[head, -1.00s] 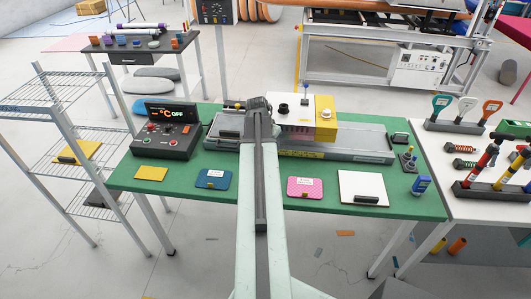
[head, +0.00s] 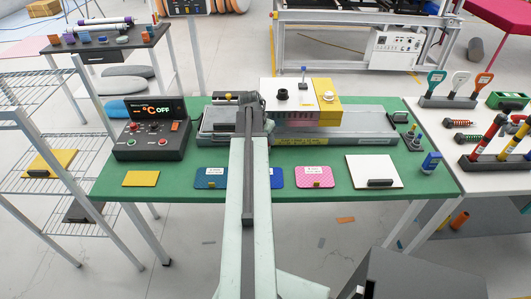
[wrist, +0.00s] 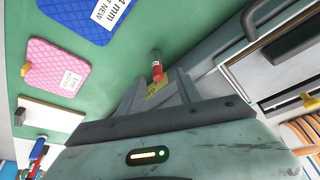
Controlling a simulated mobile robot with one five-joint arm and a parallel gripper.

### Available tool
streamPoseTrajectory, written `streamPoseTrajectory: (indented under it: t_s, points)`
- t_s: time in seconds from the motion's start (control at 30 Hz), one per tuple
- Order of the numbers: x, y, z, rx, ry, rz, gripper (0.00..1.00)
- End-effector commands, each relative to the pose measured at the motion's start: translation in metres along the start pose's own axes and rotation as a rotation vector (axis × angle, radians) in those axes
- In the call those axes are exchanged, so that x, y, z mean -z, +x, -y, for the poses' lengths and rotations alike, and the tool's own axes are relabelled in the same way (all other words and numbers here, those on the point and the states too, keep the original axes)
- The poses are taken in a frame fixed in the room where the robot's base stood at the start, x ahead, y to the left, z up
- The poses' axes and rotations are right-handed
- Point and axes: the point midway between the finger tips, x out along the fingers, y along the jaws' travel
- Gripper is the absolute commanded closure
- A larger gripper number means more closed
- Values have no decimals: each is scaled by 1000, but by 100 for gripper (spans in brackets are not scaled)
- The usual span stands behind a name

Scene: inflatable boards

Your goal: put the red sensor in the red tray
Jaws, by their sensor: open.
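A small red cylinder with a metallic tip (wrist: 157,71), which looks like the red sensor, shows in the wrist view. It lies between the fingertips of my gripper (wrist: 160,80), against the green tabletop; I cannot tell whether either finger touches it. A yellow patch shows just below it, between the fingers. My gripper is open. In the head view my gripper (head: 250,102) is over the back of the green table, and my own arm hides the cylinder. I cannot make out a red tray in either view.
The green table (head: 335,185) holds a control box (head: 152,140), a long grey machine (head: 370,137) and several flat pads along its front. A white table (head: 450,165) with tools and a green tray (head: 508,101) stands to the right. Wire shelves (head: 60,165) stand left.

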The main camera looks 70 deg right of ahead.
Motion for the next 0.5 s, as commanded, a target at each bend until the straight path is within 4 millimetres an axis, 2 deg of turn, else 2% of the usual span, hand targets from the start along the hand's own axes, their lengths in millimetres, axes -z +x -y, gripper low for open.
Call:
streamPoseTrajectory:
  t_s: [0.07, 0.23, 0.4, 0.5]
  points:
    - [0, 3, -1, -1, 1, 0, 59]
    - [0, 26, -2, -1, 4, 0, 59]
    - [2, 28, -3, -2, 5, 0, 59]
    - [0, 38, -4, -2, 5, 0, 59]
